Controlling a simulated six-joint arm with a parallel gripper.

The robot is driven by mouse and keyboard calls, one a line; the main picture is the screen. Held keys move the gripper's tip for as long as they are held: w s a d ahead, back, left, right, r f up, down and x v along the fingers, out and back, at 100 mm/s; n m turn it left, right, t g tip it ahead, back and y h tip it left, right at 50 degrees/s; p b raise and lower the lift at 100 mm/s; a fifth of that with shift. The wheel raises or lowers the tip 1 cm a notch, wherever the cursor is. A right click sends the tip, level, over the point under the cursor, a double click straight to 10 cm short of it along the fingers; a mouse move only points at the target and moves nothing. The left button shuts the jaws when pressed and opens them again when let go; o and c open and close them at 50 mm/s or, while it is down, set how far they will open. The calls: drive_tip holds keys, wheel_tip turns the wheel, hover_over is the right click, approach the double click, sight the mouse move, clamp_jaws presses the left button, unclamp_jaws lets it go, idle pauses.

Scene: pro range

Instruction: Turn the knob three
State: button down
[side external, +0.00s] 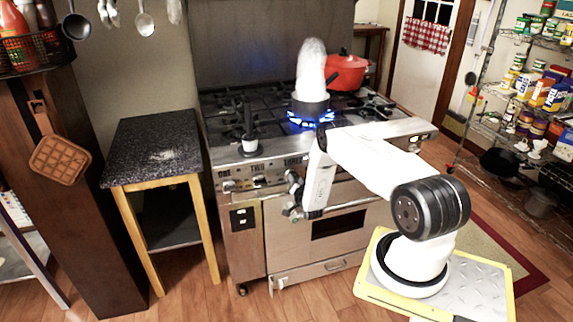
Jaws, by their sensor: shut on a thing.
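The stove's front panel (243,176) carries labels that appear to read ONE, TWO and THREE. Knob one (228,186) and knob two (259,182) show below their labels. My gripper (292,178) is at the panel under the label THREE, shut on knob three, which it mostly hides. The fingers and the knob's angle are too small to make out. A blue flame (308,119) burns under a small dark pot (311,107) on the stove top, and white steam rises from the pot.
A red pot (345,72) stands at the back right of the stove. A dark grinder-like object with a white base (250,146) stands at the front left edge. A side table (153,152) is left of the stove. Shelves (530,110) stand at the far right.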

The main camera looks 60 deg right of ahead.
drive_tip(key=m, duration=0.5)
idle(0.7)
drive_tip(key=shift+m, duration=2.5)
